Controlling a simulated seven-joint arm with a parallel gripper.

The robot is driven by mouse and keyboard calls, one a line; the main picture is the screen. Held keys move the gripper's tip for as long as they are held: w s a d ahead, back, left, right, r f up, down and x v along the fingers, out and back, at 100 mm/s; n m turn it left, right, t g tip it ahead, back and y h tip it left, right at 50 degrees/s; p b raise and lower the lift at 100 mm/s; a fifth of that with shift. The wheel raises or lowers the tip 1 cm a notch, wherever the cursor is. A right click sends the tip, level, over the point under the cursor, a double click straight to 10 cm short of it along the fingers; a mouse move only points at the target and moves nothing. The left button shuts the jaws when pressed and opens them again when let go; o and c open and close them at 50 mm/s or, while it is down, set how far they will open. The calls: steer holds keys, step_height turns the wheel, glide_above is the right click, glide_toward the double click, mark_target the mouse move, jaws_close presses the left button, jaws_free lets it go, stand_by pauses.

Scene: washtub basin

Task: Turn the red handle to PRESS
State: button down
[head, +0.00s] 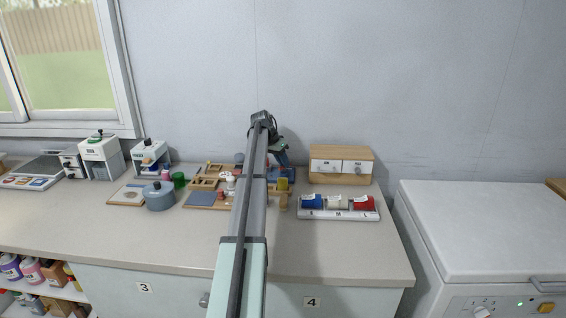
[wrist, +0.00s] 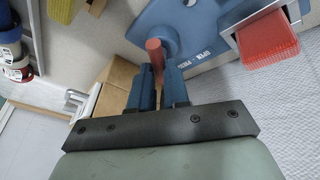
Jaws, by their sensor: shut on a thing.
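In the wrist view, my gripper (wrist: 160,78) has its two blue fingers shut on the red handle (wrist: 154,50). The handle's end shows between and just beyond the fingertips. The handle sits on a rounded part of a blue panel (wrist: 205,45). Small lettering is on the panel to the right of the handle, but it is too small and turned to read surely. In the head view, my gripper (head: 282,158) is at the blue device (head: 288,174) at the back of the counter. My arm and gripper hide the handle there.
A red block (wrist: 268,40) in a pale metal frame is right of the handle. A wooden drawer box (head: 341,165) and a white tray (head: 338,215) with blue, white and red rolls stand to the right.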

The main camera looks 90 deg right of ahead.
steer(key=m, duration=0.2)
steer(key=m+y, duration=0.2)
steer(key=m, duration=0.1)
steer(key=shift+d+m, duration=0.3)
steer(key=shift+s+m+y, duration=0.1)
steer(key=shift+m+y, duration=1)
steer(key=shift+m, duration=1)
steer(key=c, duration=1.1)
jaws_free()
steer(key=shift+r, duration=0.15)
steer(key=v, duration=0.7)
